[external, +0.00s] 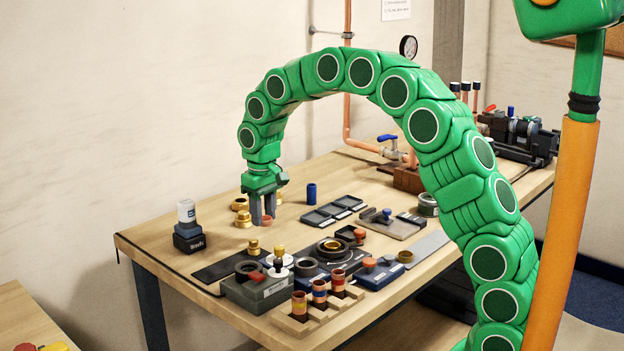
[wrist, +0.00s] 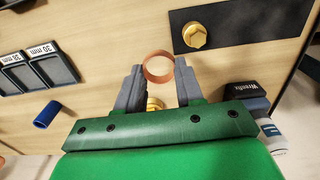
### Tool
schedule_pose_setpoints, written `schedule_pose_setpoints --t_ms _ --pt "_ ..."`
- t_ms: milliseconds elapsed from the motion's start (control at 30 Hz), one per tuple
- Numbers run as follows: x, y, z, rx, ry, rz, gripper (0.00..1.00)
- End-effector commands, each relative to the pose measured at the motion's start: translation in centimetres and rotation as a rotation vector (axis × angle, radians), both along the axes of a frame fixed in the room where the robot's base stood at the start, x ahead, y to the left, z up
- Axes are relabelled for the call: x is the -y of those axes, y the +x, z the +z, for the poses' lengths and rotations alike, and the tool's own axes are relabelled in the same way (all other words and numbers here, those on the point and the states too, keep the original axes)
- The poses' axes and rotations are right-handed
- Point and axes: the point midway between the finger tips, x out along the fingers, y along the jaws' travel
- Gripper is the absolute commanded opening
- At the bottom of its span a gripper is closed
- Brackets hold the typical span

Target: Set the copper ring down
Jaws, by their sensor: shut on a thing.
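The copper ring (external: 266,221) is a short, open band held just above or at the wooden tabletop; I cannot tell whether it touches the wood. It also shows in the wrist view (wrist: 160,80) as a round ring between the fingertips, with wood visible through its hole. My gripper (external: 263,216) points down over the back left part of the table. In the wrist view, the grey fingers of my gripper (wrist: 159,68) are closed on the ring from both sides.
A dark plate (wrist: 225,20) with a brass fitting (wrist: 194,35) lies nearby. Another brass fitting (wrist: 155,104) sits behind the ring. A blue tube (external: 311,193), shallow trays (external: 330,211) and a bottle on a dark block (external: 187,230) stand around.

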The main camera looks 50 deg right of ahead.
Motion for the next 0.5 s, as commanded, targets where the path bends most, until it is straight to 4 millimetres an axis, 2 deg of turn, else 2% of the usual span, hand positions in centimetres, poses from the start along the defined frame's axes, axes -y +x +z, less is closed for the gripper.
schedule_pose_setpoints --t_ms 233,500 --pt "0.3 -1.0 0.8 0.003 0.003 -0.019 0.08" --pt "1.2 -4.8 2.9 0.003 0.01 -0.086 0.08"
